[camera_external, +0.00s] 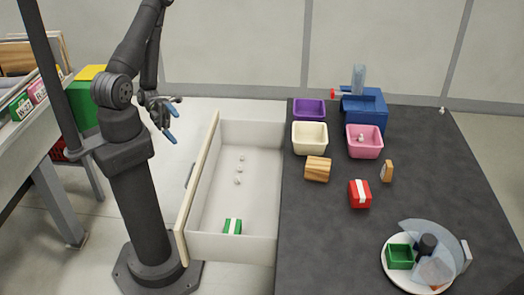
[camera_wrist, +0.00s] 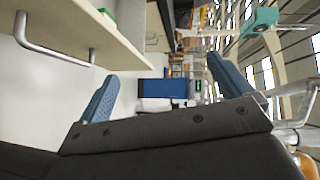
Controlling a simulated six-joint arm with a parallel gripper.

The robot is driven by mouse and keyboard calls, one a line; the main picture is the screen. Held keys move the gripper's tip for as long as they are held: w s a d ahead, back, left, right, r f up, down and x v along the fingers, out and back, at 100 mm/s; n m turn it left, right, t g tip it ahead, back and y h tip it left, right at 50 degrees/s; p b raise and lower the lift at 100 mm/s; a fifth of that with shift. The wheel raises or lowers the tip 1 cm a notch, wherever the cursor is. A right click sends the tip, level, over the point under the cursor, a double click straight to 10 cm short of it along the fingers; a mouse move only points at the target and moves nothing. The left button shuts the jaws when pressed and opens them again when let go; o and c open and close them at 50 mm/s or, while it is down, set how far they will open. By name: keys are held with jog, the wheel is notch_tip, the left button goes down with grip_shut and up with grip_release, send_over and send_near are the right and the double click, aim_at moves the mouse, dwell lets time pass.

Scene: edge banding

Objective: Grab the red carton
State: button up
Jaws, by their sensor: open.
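The red carton (camera_external: 360,194), with a white stripe across it, sits on the dark table top (camera_external: 320,245) right of the open drawer. My gripper (camera_external: 172,120) hangs above and left of the drawer, well apart from the carton. It is open and empty, with blue fingers spread. In the wrist view, the two blue fingers of my gripper (camera_wrist: 160,90) stand wide apart with nothing between them. I cannot make out the red carton in the wrist view.
The open drawer (camera_external: 257,247) holds a green carton (camera_external: 233,226) and small white pieces. Near the red carton are a wooden block (camera_external: 317,169), a pink bin (camera_external: 364,141), a cream bin (camera_external: 310,138) and a small orange-brown block (camera_external: 387,171). A plate (camera_external: 402,277) with items stands at front right.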

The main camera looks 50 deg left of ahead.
notch_tip(320, 180, up, 18)
jog(key=w+d+n+t+y, duration=0.2)
jog(key=w+n+t, duration=0.1)
jog(key=w, duration=1)
jog(key=w+d+n+t+y, duration=0.2)
jog(key=w+t, duration=0.1)
jog(key=w, duration=1)
jog(key=w+d+r+n+t+y, duration=0.2)
jog(key=w+d+n, duration=0.3)
jog(key=w+d, duration=0.4)
jog(key=w+d+r+n+t+y, duration=0.2)
jog(key=w+d+r+n, duration=0.15)
jog(key=w+d, duration=0.5)
jog(key=s+d+f+n+y, duration=0.15)
jog(key=d+n, duration=0.25)
jog(key=d, duration=0.5)
jog(key=s+d+n+y, duration=0.1)
jog(key=s+d+n, duration=0.25)
jog(key=d, duration=0.55)
jog(key=s+d+f+n+g+y, duration=0.1)
jog(key=s+d+n+g, duration=0.15)
jog(key=s+d, duration=0.7)
jog(key=s+d+f+n+g, duration=0.2)
jog(key=s+d+g, duration=0.1)
jog(key=s+d, duration=0.65)
send_near(356, 187)
jog(key=x, duration=0.4)
jog(key=shift+w+f, duration=0.15)
jog(key=shift+f, duration=0.05)
jog(key=shift+x, duration=3.1)
